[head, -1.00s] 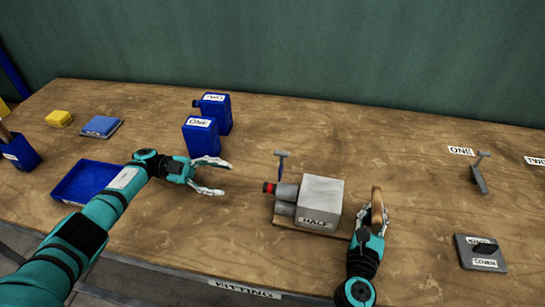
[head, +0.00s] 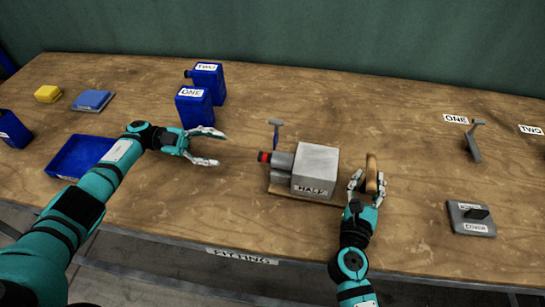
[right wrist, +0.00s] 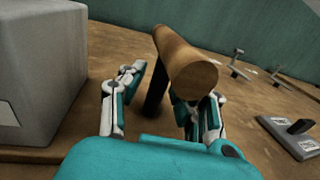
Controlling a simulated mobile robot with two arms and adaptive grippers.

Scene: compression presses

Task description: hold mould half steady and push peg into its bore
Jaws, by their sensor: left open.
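The mould half (head: 316,170) is a grey block marked HALF on a wooden base plate. Two grey cylinders (head: 283,163) stick out of its left side. A peg (head: 265,157) with a red band and black tip juts left from the upper one. How deep it sits is hidden. My left gripper (head: 211,148) is open and empty, left of the peg and apart from it. A wooden handle (head: 371,174) on a dark post stands right of the block. My right gripper (right wrist: 168,98) is open with its fingers either side of this handle (right wrist: 187,62), with a gap at the left finger.
Two blue canisters marked ONE (head: 194,106) and TWO (head: 207,80) stand behind my left gripper. A blue tray (head: 60,168) lies at the left. A grey lever (head: 276,134) rises behind the cylinders. The table between is clear.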

